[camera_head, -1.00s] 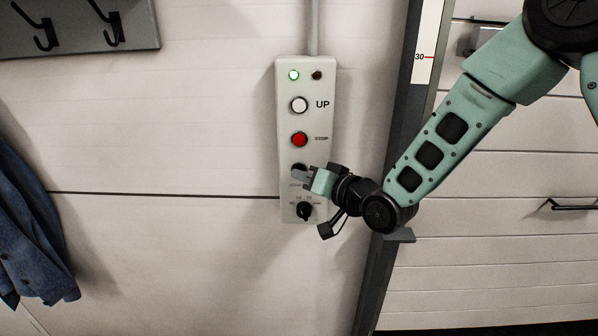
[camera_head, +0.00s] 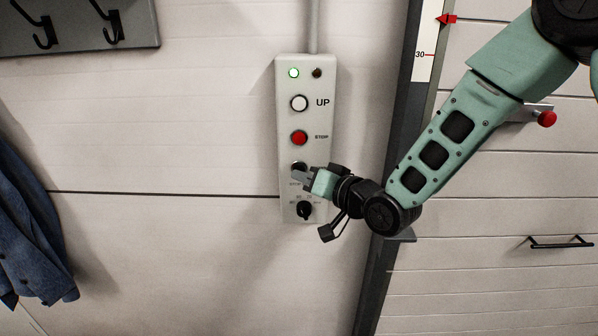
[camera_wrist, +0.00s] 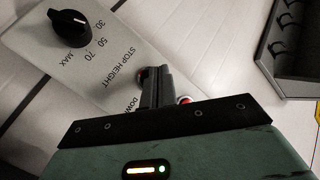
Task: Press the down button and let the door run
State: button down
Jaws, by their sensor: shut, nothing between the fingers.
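The grey control box (camera_head: 285,120) on the wall has a white UP button (camera_head: 299,103), a red STOP button (camera_head: 299,138) and a dark down button (camera_head: 299,166). My gripper (camera_head: 298,175) is shut and empty, its fingertips at the down button and partly covering it; in the wrist view its fingers (camera_wrist: 155,90) also hide most of the button. I cannot tell how deep the button is pressed. A green lamp (camera_head: 294,73) is lit; the lamp beside it is dark. The pale panelled door (camera_head: 490,200) stands right of the dark post, with a black handle (camera_head: 562,242).
A red arrow (camera_head: 447,19) stands above the 30 mark on the white scale (camera_head: 424,70). A red knob (camera_head: 547,118) juts from the door. The stop-height dial (camera_wrist: 72,28) sits below the buttons. A blue coat (camera_head: 35,235) hangs at left under a hook rail (camera_head: 80,30).

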jog(key=shift+s, duration=0.1)
jog(key=shift+s+b, duration=0.7)
jog(key=shift+s, duration=1.8)
jog(key=s+d+f+n+g+h+b, duration=0.1)
jog(key=s+d+f+n+g+h, duration=0.1)
jog(key=s, duration=0.7)
jog(key=s+d+f+n+g+h+b, duration=0.2)
jog(key=s+d+g+h, duration=0.3)
jog(key=s, duration=0.5)
jog(key=s+d+f+n+g+h+b, duration=0.2)
jog(key=s+d+g, duration=0.3)
jog(key=s, duration=0.4)
jog(key=shift+s+d+f+n+h, duration=0.3)
jog(key=shift+f+h, duration=0.35)
jog(key=shift+h, duration=0.15)
